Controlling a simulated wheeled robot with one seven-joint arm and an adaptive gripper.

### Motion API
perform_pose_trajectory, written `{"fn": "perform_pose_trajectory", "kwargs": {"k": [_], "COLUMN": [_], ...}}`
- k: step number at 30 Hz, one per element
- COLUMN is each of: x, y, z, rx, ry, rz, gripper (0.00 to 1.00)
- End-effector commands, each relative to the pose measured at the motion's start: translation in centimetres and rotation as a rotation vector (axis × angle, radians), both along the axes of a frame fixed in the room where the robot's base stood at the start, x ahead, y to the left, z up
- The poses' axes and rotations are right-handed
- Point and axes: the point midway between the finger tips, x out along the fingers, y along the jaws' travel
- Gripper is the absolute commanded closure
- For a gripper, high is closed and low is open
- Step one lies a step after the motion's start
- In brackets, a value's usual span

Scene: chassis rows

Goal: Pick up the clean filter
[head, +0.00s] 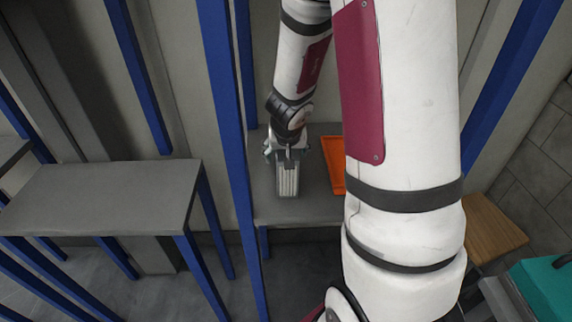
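A light grey, ribbed block that looks like the filter (288,182) is at the grey shelf between the blue posts, just in front of my gripper in the head view. My gripper (287,154) is at its far end, overlapping it in the picture. The fingers are small and partly covered by my wrist and the block, so I cannot tell whether they grip it. I also cannot tell whether the block rests on the shelf or is held above it. No mark shows whether it is clean.
An orange tray (333,163) lies right of the block, partly hidden by my arm. Blue posts (229,150) stand close on the left. Another grey table (100,198) is bare at left. A wooden surface (490,230) and teal object (545,285) are at right.

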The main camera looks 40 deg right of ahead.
Motion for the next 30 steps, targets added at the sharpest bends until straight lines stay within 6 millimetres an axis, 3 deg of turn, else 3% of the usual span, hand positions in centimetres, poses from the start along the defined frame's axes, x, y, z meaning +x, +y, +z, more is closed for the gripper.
{"fn": "perform_pose_trajectory", "kwargs": {"k": [14, 15, 23, 30], "x": [-0.01, 0.0, 0.0, 0.03], "y": [0.0, -0.01, 0.0, -0.02], "z": [-0.19, -0.18, -0.18, -0.16], "rx": [0.0, 0.0, 0.0, 0.0], "ry": [0.0, 0.0, 0.0, -0.001], "rz": [-0.001, -0.001, -0.001, -0.001], "gripper": [0.3, 0.32, 0.89, 0.89]}}
